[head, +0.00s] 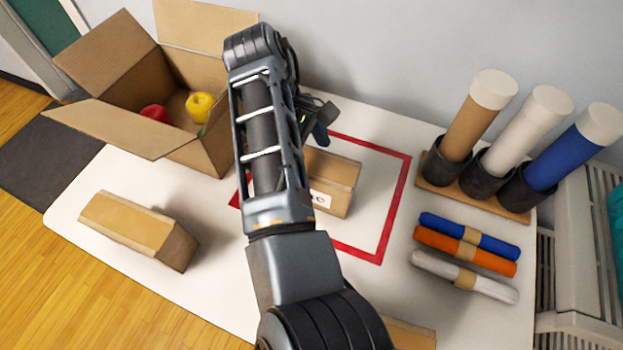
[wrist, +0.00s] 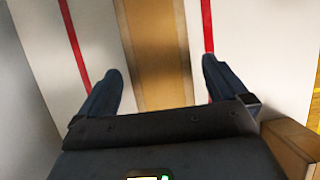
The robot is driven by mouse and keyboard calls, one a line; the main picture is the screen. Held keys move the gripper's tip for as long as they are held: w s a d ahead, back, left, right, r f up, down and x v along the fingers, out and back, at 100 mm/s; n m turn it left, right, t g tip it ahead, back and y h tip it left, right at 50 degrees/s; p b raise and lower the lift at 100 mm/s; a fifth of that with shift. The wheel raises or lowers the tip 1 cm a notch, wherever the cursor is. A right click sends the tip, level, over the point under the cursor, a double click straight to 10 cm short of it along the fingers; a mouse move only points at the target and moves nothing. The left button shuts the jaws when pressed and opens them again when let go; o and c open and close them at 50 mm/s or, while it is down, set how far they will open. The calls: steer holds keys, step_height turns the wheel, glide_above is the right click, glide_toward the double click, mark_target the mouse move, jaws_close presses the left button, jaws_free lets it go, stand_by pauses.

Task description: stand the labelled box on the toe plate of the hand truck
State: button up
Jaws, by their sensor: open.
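The labelled box (head: 338,175) is a cardboard box with a white label, lying inside a red outlined square on the white table. My arm hides its left part and some of the label. In the wrist view the box (wrist: 155,35) runs up the picture between the finger lines. My gripper (head: 318,122) is over the far side of the box, partly hidden by my arm. In the wrist view my gripper (wrist: 160,70) is open, a finger to each side of the box, with nothing gripped. I cannot make out a hand truck or toe plate.
Another cardboard box (head: 140,230) lies at the table's left, and part of one (head: 410,335) shows at the bottom edge. Tubes in a rack (head: 475,201) and rolled bundles (head: 465,250) occupy the right side.

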mark_target(318, 173)
steer(key=shift+x, duration=2.45)
steer(key=shift+f+p, duration=0.25)
steer(key=shift+p, duration=0.25)
steer(key=c, duration=1.4)
steer(key=shift+r+b, duration=0.15)
steer(key=shift+b, duration=0.25)
